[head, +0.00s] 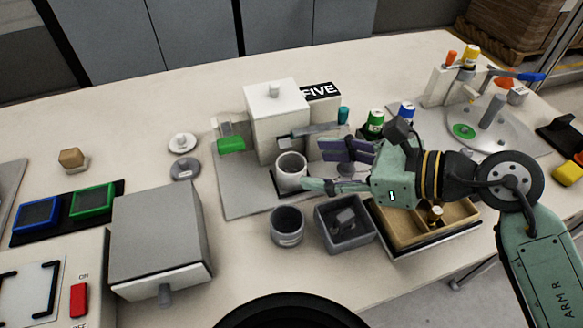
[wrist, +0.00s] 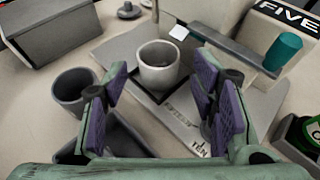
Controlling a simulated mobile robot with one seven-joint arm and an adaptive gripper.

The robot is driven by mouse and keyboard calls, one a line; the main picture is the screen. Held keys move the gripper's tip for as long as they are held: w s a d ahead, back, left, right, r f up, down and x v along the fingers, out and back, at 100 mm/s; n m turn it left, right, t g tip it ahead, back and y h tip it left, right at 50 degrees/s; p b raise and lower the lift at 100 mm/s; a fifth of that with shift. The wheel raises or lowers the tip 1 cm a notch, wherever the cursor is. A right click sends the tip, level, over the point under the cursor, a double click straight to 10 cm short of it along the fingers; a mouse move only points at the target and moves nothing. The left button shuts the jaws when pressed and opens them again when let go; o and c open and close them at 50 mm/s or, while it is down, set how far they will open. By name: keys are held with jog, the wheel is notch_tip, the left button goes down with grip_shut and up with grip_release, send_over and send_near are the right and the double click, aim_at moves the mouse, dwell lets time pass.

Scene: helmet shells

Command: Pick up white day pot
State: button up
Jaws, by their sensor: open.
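The white day pot (head: 291,172) is an open, upright, pale cylinder on the grey plate of the white block station. In the wrist view the white day pot (wrist: 158,66) stands on a dark square, ahead of and between my fingers. My gripper (head: 335,170) is to the right of the pot in the head view, its purple finger pads apart. In the wrist view my gripper (wrist: 160,100) is open and empty, with the pot beyond the fingertips. A dark grey pot (head: 286,226) stands in front of the plate; it also shows in the wrist view (wrist: 74,90).
A grey square bin (head: 345,239) and a wooden tray (head: 455,224) stand in front and to the right. The white block (head: 275,120) and a teal-handled tool (head: 342,116) are behind the pot. A grey box (head: 158,235) is at the left. Green and blue-capped bottles (head: 374,122) stand behind my gripper.

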aim_at(279, 162)
jog(key=p+x, duration=0.1)
jog(key=x, duration=0.3)
jog(key=shift+a, duration=0.15)
jog(key=shift+c, duration=0.4)
jog(key=c, duration=0.6)
